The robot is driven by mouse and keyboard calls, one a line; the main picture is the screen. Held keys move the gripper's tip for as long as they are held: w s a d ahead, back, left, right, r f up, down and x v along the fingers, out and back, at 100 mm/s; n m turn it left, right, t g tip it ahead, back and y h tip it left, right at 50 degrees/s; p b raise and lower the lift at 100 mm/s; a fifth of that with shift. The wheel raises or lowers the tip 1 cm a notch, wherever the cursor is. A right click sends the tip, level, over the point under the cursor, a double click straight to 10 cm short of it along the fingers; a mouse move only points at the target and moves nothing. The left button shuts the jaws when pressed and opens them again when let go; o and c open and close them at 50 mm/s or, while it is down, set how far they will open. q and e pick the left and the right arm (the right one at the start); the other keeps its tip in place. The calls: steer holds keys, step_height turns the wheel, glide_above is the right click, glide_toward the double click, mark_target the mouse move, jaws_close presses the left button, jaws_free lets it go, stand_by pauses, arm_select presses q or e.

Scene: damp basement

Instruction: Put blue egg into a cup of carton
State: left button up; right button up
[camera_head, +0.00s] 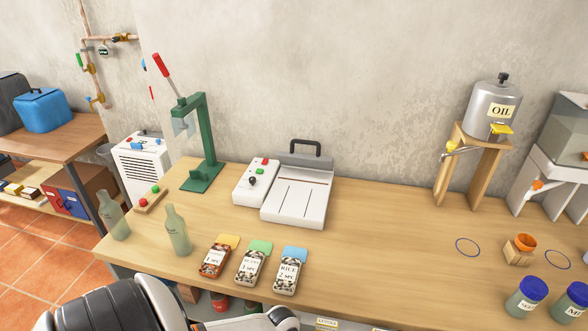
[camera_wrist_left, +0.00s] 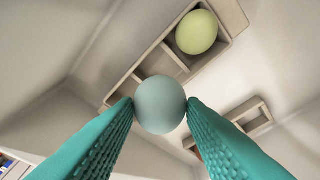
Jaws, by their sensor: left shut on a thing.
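In the left wrist view, my left gripper (camera_wrist_left: 160,112) has its two teal fingers shut on a pale blue egg (camera_wrist_left: 160,90), one fingertip on each side. Beyond the egg is a grey-beige carton (camera_wrist_left: 226,13) with square cups in a row. A pale green egg (camera_wrist_left: 197,32) sits in one of its cups. The blue egg hides part of the carton, and I cannot tell the gap between them. My left gripper, the egg and the carton do not show in the head view. My right gripper is in neither view.
Another divided holder (camera_wrist_left: 250,115) lies to the right in the wrist view, among pale walls. In the head view, the wooden bench (camera_head: 370,235) carries bottles (camera_head: 178,232), labelled tins (camera_head: 250,265), a green press (camera_head: 205,145) and an oil tank (camera_head: 492,105). Its middle right is clear.

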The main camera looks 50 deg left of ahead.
arm_select(q)
steer(key=shift+f+b, duration=0.95)
steer(key=shift+f, duration=0.8)
steer(key=o, duration=1.1)
steer(key=shift+c, duration=0.2)
steer(key=shift+r, duration=0.1)
steer(key=shift+r+p, duration=4)
steer(key=shift+p, duration=0.75)
steer(key=shift+f, duration=0.1)
